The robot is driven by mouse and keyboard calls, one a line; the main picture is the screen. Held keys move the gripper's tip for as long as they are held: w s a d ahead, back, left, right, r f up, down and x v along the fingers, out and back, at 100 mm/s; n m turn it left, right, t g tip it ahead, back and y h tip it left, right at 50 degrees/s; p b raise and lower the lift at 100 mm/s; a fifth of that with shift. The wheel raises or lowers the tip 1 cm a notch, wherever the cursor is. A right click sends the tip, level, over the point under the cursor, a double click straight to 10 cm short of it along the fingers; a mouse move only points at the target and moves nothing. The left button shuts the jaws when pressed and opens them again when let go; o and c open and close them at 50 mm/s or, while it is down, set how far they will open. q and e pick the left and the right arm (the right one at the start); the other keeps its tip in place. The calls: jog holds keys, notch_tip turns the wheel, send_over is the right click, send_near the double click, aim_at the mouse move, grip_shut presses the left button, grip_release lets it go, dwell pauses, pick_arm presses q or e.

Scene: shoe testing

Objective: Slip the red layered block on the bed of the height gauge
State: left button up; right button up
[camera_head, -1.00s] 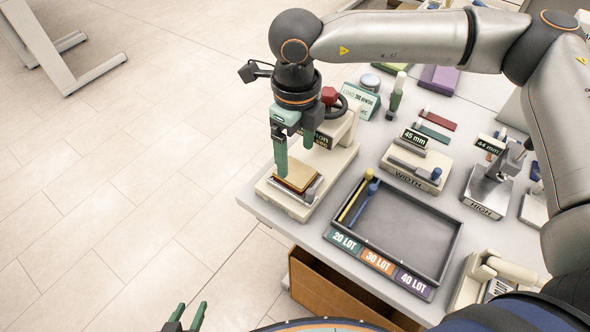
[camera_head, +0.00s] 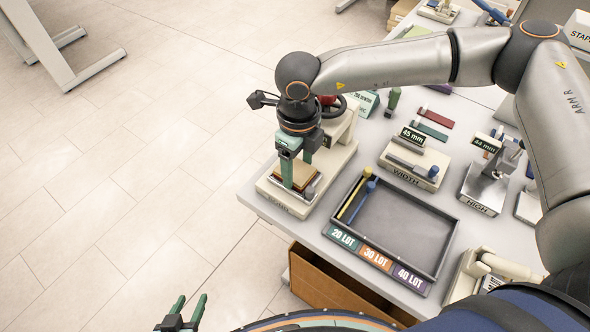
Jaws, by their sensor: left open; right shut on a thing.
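The layered block (camera_head: 280,176), tan on top with a dark red layer below, lies on the bed of the cream press-like tester (camera_head: 268,195) at the table's left end. My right gripper (camera_head: 295,184) points down there with its green fingers shut on the block, hiding part of it. The height gauge (camera_head: 482,188), a grey metal stand on a base marked HIGH with a 44 mm display, stands to the right. No block shows on its bed, though details there are small. My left gripper (camera_head: 187,309) is open and empty at the bottom edge, off the table.
A dark tray (camera_head: 405,235) with 20, 30 and 40 LOT labels lies between tester and height gauge; yellow and blue tools rest at its left side. The WIDTH gauge (camera_head: 413,165) stands behind it. A red strip (camera_head: 439,119) and green strip (camera_head: 428,131) lie farther back.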

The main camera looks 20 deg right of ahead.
aim_at(298, 171)
jog(key=c, duration=0.6)
jog(key=shift+r, duration=0.5)
notch_tip(298, 171, up, 2)
jog(key=shift+r, duration=0.15)
jog(key=s+a+r+b, duration=0.3)
jog(key=s+a+r, duration=0.3)
jog(key=a+r, duration=0.3)
jog(key=a, duration=0.3)
jog(key=shift+a+r+b, duration=0.35)
jog(key=shift+r+b, duration=0.05)
jog(key=shift+d, duration=0.1)
